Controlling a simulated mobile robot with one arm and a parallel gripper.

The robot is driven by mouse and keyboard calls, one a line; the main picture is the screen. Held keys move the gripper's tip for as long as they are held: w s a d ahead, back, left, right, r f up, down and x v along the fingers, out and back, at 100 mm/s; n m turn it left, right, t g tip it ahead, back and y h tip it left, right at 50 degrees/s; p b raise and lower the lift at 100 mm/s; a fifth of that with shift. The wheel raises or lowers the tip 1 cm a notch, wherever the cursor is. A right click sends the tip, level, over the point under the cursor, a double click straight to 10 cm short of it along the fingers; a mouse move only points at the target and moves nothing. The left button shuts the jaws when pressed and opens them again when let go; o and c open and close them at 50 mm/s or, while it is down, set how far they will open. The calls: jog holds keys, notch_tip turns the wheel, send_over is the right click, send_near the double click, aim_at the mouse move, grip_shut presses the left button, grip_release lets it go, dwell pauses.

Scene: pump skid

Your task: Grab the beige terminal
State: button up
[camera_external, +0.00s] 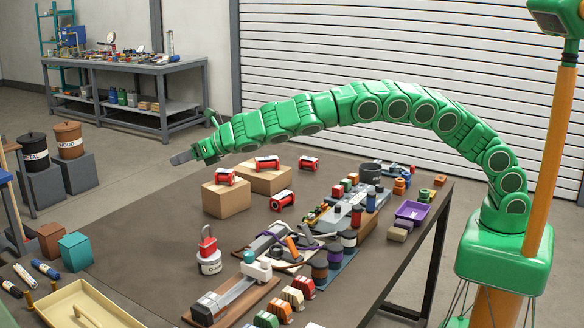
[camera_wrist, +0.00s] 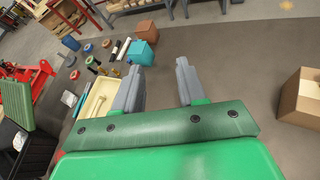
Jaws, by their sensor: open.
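My gripper (camera_external: 194,140) is open and empty, held high above the far left part of the dark table at the end of my outstretched green arm. In the wrist view its two grey fingers (camera_wrist: 158,82) stand well apart with only tabletop between them. A small beige block (camera_external: 397,234) lies near the table's right side, by the purple tray, far from my gripper. I cannot tell for sure whether this block is the beige terminal. No beige terminal can be made out in the wrist view.
Cardboard boxes (camera_external: 226,198) with red-ended parts stand below my arm. Rails, spools and coloured small parts crowd the middle and right. A purple tray (camera_external: 412,210) is at the right. A teal bin (camera_external: 75,252) and cream tray (camera_external: 90,308) are at the left. The left middle tabletop is clear.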

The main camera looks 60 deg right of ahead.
jog(key=s+a+f+m+g+h, duration=0.1)
jog(key=s+f+m+g+h, duration=0.15)
jog(key=s+f, duration=0.35)
jog(key=g+h, duration=0.3)
jog(key=g, duration=0.7)
send_near(292, 291)
notch_tip(292, 291, down, 4)
jog(key=shift+f, duration=0.1)
jog(key=shift+s+f, duration=0.1)
jog(key=shift+f, duration=3.2)
jog(key=shift+a, duration=0.1)
jog(key=shift+r, duration=0.1)
jog(key=c, duration=0.7)
